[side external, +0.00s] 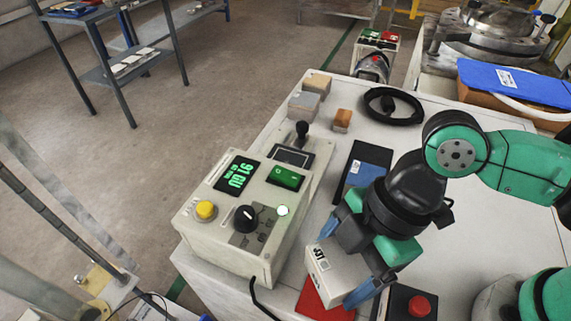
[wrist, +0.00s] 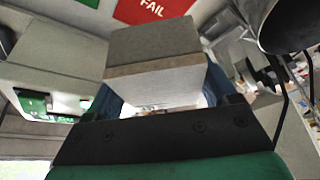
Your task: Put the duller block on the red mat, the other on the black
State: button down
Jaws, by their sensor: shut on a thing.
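My gripper (side external: 342,262) is shut on a pale grey block (side external: 334,277) marked "J31". The block is tilted, above or at the red mat (side external: 322,303), which shows below it; I cannot tell if they touch. In the wrist view the block (wrist: 155,60) sits between the blue fingers, with a matt grey face, a tan band and a lighter face. A dark flat piece (side external: 396,305) lies right of the red mat and may be the black mat. At the back left of the table stand a grey block (side external: 303,105) and a tan-topped block (side external: 316,84).
A control box (side external: 232,215) with a green display, knob and yellow button stands left of my gripper. Beyond are a black-and-blue flat item (side external: 364,168), a small orange-brown block (side external: 342,119) and a black ring (side external: 392,104). A red button (side external: 420,306) is at front right.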

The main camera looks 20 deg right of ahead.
jog(key=shift+f, duration=3.2)
grip_release()
jog(key=shift+r, duration=3.05)
jog(key=w+d+r+m+t+h, duration=0.1)
jog(key=w+d+r+m+t, duration=0.1)
jog(key=d+m, duration=0.4)
jog(key=w+d+r+m+t+h, duration=0.2)
jog(key=w+d+m, duration=0.2)
jog(key=d, duration=0.3)
jog(key=w+d+r+m+t+h, duration=0.1)
jog(key=w+d+r+m+t, duration=0.1)
jog(key=d+m, duration=0.5)
jog(key=shift+w+d+m+t, duration=0.35)
jog(key=shift+w+t, duration=0.15)
jog(key=shift+w, duration=0.4)
